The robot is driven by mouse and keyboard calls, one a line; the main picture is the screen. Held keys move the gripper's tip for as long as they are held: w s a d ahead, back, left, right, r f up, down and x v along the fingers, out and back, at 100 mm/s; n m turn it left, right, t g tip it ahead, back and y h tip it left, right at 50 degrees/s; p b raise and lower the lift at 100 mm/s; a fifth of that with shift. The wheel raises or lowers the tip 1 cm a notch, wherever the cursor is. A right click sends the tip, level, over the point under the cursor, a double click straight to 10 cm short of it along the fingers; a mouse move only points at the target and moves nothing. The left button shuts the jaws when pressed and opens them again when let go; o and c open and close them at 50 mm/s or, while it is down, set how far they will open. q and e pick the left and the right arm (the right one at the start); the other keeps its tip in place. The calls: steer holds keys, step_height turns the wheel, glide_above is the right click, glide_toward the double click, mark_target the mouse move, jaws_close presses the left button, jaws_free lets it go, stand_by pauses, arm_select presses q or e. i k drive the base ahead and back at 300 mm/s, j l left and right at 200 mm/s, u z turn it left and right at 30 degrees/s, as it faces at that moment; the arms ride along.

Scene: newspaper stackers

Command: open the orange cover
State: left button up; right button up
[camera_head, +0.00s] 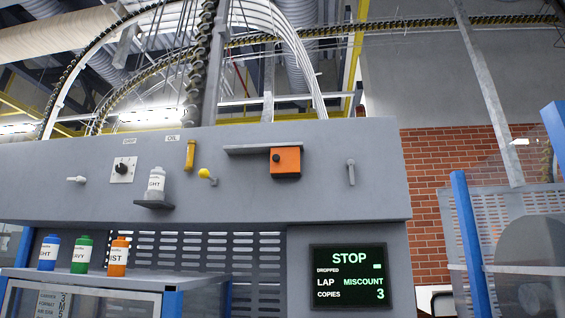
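The orange cover (286,162) is a small square box-like piece on the grey machine panel, right of the panel's middle. It appears closed, with a dark round spot near its upper left. A thin grey ledge (262,149) runs just above it and reaches to its left. Neither of my grippers is in view. What lies behind the cover is hidden.
The grey panel (60,165) also carries a yellow-tipped lever (206,175), a black knob (122,169), a grey handle (351,172) and a white bottle on a small shelf (153,204). Several bottles stand lower left. A display (349,277) reads STOP. Space before the cover looks clear.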

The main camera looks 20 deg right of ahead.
mark_target(284, 160)
steer(key=l+z, duration=0.1)
steer(key=z, duration=0.3)
steer(key=l+z, duration=0.15)
steer(key=z, duration=0.25)
